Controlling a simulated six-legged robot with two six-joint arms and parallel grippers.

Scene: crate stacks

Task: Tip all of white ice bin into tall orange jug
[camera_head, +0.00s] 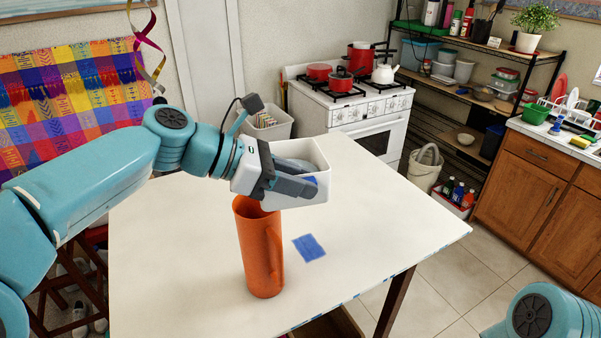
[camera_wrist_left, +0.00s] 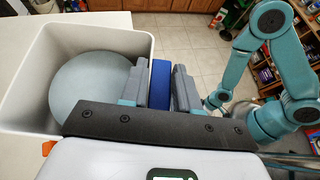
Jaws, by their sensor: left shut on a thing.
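The white ice bin (camera_head: 322,165) is held up above the table, roughly level, behind and to the right of the jug's mouth in the head view. My left gripper (camera_head: 312,186) is shut on the bin's near wall at a blue patch, which shows between the fingers (camera_wrist_left: 160,85) in the left wrist view. A pale grey rounded mass (camera_wrist_left: 92,88) lies inside the bin. The tall orange jug (camera_head: 258,255) stands upright on the table, its handle to the right. My gripper and the bin cover part of its mouth. My right gripper is not clearly in view.
The white table (camera_head: 185,270) is clear around the jug except for a flat blue patch (camera_head: 309,248) to its right. A grey bin (camera_head: 268,124) and a white stove (camera_head: 370,118) stand beyond the table. My right arm shows at the lower right.

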